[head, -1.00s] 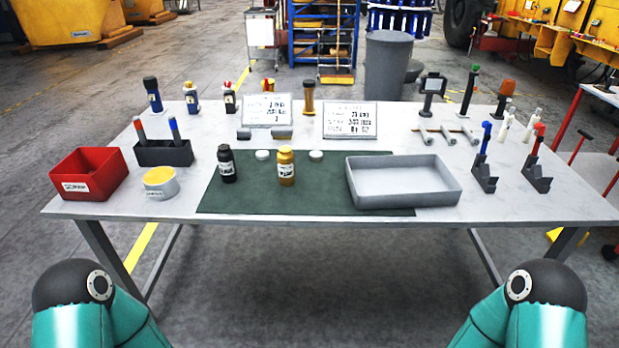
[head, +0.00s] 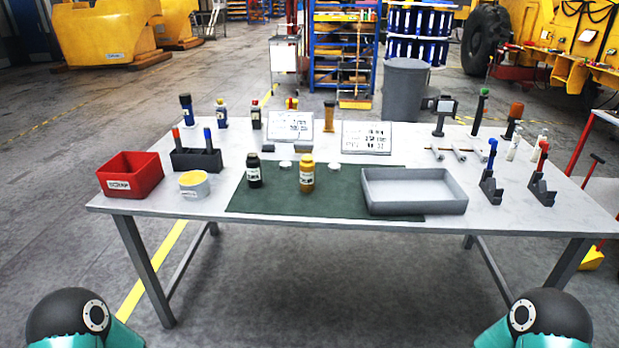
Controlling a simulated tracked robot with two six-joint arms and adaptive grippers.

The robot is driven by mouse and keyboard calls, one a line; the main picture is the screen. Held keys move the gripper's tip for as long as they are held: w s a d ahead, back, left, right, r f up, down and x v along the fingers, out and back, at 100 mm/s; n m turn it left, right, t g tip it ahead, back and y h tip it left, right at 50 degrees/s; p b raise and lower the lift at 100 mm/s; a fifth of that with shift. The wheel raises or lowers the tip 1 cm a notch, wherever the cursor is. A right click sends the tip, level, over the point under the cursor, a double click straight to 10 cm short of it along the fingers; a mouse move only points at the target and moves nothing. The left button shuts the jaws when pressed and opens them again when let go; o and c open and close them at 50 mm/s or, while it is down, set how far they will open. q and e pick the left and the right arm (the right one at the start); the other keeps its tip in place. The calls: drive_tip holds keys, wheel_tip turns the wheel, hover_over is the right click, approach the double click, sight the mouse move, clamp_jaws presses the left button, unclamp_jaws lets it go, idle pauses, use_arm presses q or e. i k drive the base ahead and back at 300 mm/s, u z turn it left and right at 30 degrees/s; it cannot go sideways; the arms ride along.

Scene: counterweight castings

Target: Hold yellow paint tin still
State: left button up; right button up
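A yellow jar-shaped tin (head: 307,175) with a white label stands upright on the green mat (head: 290,205), near its middle. A black one (head: 254,171) of similar shape stands to its left. Two white lids (head: 334,167) lie flat on the mat behind them. A short round white tub with a yellow top (head: 194,185) stands left of the mat. Only the upper parts of my arms show at the bottom corners. Neither gripper is in view, and nothing touches the yellow tin.
A grey tray (head: 414,191) overlaps the mat's right side. A red bin (head: 130,174) and a dark pen holder (head: 196,160) stand at the left. Tool stands (head: 490,188) line the right. Two white sign boards (head: 366,138) stand behind. The mat's front is clear.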

sight(307, 164)
drive_tip(key=u, duration=0.05)
drive_tip(key=i, duration=0.9)
drive_tip(key=z, duration=0.1)
